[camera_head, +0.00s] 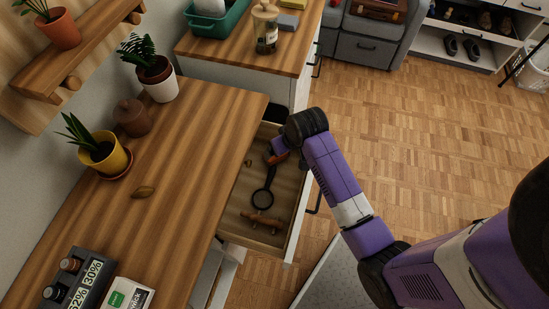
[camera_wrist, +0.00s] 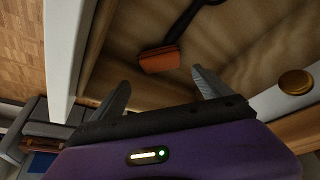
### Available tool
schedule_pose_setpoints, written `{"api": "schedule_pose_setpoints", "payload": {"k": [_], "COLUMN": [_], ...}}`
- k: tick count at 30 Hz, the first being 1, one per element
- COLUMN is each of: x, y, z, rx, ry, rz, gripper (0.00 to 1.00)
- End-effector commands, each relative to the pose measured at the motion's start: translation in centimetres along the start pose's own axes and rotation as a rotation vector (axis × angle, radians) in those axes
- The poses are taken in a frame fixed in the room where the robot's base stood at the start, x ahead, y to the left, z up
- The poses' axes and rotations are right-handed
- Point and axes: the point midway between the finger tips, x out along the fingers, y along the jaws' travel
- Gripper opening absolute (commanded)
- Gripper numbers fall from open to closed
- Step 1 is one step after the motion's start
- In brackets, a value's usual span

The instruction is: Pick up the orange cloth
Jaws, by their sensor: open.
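A small orange-brown piece (camera_wrist: 160,59) lies in the open wooden drawer in the wrist view, and I take it to be the orange cloth. It also shows as an orange patch (camera_head: 278,158) beside my gripper in the head view. It meets the end of a dark handle; I cannot tell whether it lies on the handle or is part of it. The handle leads to a black ring (camera_head: 263,199), like a magnifying glass. My gripper (camera_wrist: 161,84) is open and empty, its two fingertips on either side of the near side of the orange piece, apart from it.
The drawer (camera_head: 288,229) has raised walls close around my gripper. A brass round piece (camera_wrist: 295,82) is at the right in the wrist view. A brown wooden item (camera_head: 262,221) lies nearer the drawer front. The wooden desktop (camera_head: 190,160) rises left of the drawer.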

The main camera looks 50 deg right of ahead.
Motion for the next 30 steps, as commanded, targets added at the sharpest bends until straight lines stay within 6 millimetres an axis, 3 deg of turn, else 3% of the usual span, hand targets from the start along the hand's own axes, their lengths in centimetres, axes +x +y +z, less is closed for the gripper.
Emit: {"api": "schedule_pose_setpoints", "payload": {"k": [1,14,24,30], "x": [1.1,4.2,8.6,9.0], "y": [0.0,0.0,-0.2,-0.2], "z": [0.4,0.5,0.6,0.6], "rx": [0.000,0.001,0.000,0.000], "ry": [0.000,-0.001,-0.001,0.001], "rz": [0.000,0.000,0.000,0.000], "gripper": [0.88,0.88,0.88,0.88]}}
